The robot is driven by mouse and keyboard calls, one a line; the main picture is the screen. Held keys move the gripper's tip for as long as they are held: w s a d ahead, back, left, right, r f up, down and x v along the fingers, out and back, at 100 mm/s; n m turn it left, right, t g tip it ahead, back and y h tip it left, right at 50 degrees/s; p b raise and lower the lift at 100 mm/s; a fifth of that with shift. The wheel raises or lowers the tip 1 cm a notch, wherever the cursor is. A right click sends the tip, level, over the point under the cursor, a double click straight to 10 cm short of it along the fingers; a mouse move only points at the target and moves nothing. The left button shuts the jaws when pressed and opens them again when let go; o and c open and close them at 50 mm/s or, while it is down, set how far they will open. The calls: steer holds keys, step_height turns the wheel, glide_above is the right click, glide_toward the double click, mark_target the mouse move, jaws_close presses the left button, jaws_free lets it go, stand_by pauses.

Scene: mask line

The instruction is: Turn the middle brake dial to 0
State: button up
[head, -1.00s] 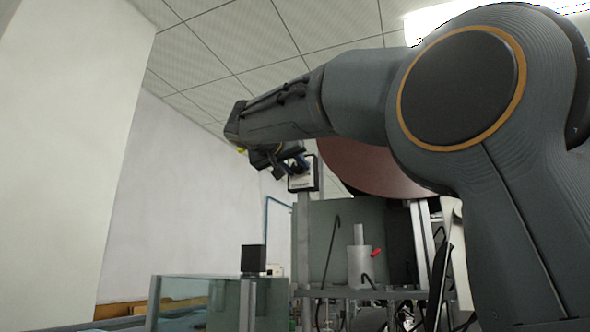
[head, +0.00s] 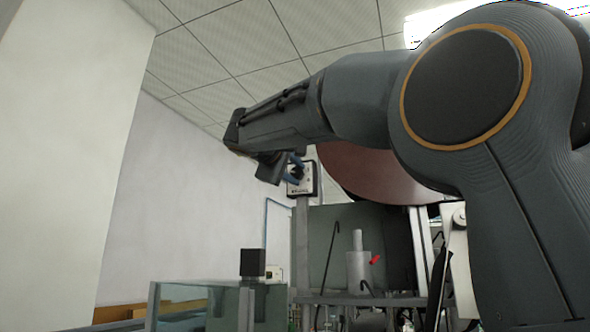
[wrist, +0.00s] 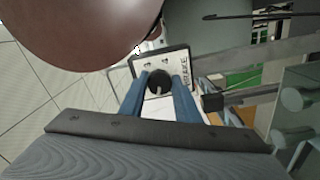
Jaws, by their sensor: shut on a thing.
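The brake dial (wrist: 159,78) is a round black knob with a light mark near its lower edge in the wrist view. It sits on a white panel in a dark frame (wrist: 180,52), with small marks and the lettering "BRAKE". My gripper (wrist: 160,85) has its two blue fingers on either side of the knob, shut on it. In the head view my gripper (head: 296,164) is at the front of the brake panel (head: 306,184), on a grey post, and hides part of it. I cannot read which number the dial points to.
A large reddish-brown disc (wrist: 85,25) is close beside the panel; it also shows behind my arm in the head view (head: 365,175). Below are a grey cylinder with a red handle (head: 359,268), a glass tank (head: 200,293) and a black box (head: 253,262).

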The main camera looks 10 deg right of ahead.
steer(key=n+p, duration=0.3)
steer(key=n, duration=0.2)
steer(key=shift+r+n, duration=0.15)
steer(key=shift+n, duration=0.15)
steer(key=shift+n+p, duration=1.35)
steer(key=shift+n, duration=0.85)
steer(key=o, duration=1)
steer(key=shift+o, duration=0.2)
steer(key=b+v, duration=0.1)
steer(key=v, duration=0.7)
steer(key=shift+b, duration=0.35)
steer(key=shift+w, duration=0.1)
